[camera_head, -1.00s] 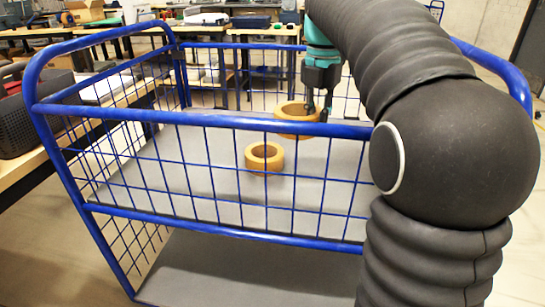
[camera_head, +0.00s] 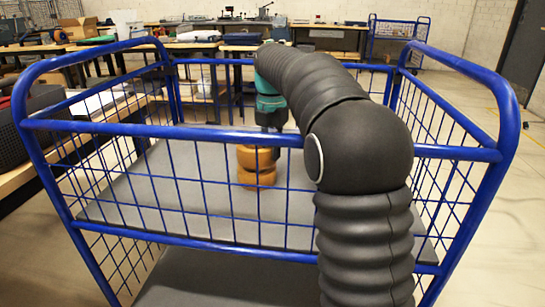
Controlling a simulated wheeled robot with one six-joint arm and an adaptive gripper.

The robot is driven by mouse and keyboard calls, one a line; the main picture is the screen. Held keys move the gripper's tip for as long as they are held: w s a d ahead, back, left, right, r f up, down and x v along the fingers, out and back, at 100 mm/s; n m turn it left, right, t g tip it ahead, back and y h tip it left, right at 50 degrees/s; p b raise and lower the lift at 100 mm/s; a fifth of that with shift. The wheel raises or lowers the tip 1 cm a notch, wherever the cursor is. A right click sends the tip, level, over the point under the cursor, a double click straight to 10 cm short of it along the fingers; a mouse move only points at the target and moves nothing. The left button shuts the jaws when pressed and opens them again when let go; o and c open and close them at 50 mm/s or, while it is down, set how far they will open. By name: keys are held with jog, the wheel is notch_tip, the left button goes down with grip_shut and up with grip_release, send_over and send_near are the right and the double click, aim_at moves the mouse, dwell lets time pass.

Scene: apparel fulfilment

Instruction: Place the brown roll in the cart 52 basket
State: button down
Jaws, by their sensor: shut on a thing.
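A blue wire-sided cart (camera_head: 190,133) with a grey floor fills the foreground; no cart number is readable. My gripper (camera_head: 272,152) reaches down inside its basket, partly hidden by the front rail and mesh. It is shut on an orange-brown roll (camera_head: 250,157). Directly below in the picture, a second similar roll (camera_head: 256,178) lies on the basket floor. The held roll overlaps it in view; I cannot tell whether the two touch.
The cart's blue side rails (camera_head: 508,100) rise left and right. A table with a dark crate (camera_head: 40,122) stands close at left. Workbenches (camera_head: 190,46) and another blue cart (camera_head: 398,38) are behind. The basket floor around the rolls is clear.

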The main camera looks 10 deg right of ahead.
jog(key=shift+f, duration=0.85)
jog(key=shift+f, duration=0.25)
jog(key=c, duration=1.1)
grip_release()
notch_tip(320, 180, up, 12)
jog(key=p, duration=0.3)
jog(key=shift+r, duration=0.25)
